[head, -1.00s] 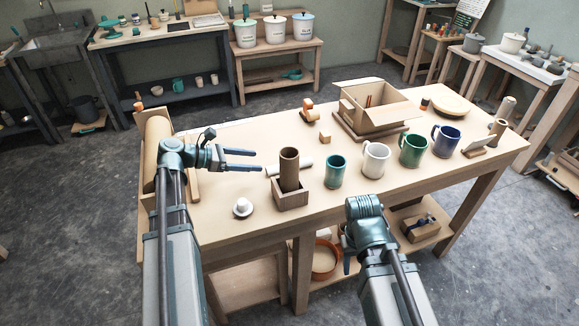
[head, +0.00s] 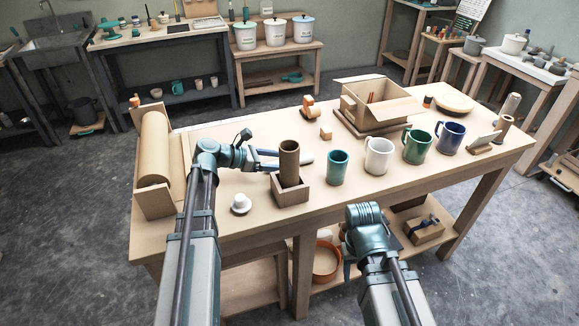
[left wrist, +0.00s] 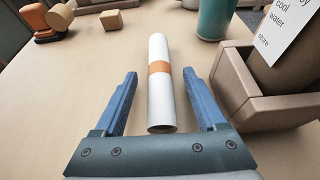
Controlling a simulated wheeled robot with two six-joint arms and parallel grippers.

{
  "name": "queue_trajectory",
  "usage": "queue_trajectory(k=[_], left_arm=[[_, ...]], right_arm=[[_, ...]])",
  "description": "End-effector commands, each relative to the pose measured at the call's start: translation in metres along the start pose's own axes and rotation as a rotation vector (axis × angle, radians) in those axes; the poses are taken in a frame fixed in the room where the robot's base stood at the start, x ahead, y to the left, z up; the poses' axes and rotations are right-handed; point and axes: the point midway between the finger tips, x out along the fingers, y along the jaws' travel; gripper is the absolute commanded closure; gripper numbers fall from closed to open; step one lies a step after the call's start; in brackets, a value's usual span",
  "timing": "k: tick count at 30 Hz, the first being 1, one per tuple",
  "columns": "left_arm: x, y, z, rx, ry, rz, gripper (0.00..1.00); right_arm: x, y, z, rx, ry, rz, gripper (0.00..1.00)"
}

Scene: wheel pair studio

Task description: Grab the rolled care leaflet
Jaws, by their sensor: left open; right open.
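The rolled care leaflet, a white tube with an orange band, lies on the table in the left wrist view (left wrist: 159,92). In the head view only its right end (head: 306,159) shows clearly, behind the wooden box. My left gripper (head: 268,159) is open. In the left wrist view its two blue fingers (left wrist: 160,78) lie on either side of the leaflet's near part, with a gap on each side. My right gripper (head: 348,266) hangs low at the table's front edge, away from the leaflet; its fingers are mostly hidden.
A wooden box (head: 291,194) holding a brown tube (head: 289,158) stands close to the right of the left gripper. Teal (head: 337,168), white (head: 378,157), green (head: 416,147) and blue mugs (head: 450,138) stand farther right. A white knobbed piece (head: 241,204) sits in front.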

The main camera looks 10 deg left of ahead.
Motion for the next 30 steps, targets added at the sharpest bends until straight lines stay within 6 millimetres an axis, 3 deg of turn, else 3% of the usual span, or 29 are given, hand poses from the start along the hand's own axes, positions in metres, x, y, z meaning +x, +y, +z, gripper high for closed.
queue_trajectory(k=[3, 10, 22, 30], left_arm=[[0.0153, 0.0005, -0.0011, 0.001, 0.0, -0.001, 0.27], [0.0157, 0.0004, 0.0005, 0.0, 0.0, 0.001, 0.28], [0.0155, 0.0006, 0.0005, 0.0, 0.0, 0.001, 1.0], [0.0155, 0.0006, 0.0004, 0.0, 0.0, 0.001, 1.0]], right_arm=[[0.0068, -0.0006, -0.0004, 0.0, 0.0, 0.0, 0.5], [0.0055, -0.0005, -0.0003, 0.0, 0.0, 0.0, 0.5], [0.0055, -0.0005, -0.0003, 0.0, 0.0, 0.0, 0.5], [0.0055, -0.0005, -0.0003, 0.0, 0.0, 0.0, 0.5]])
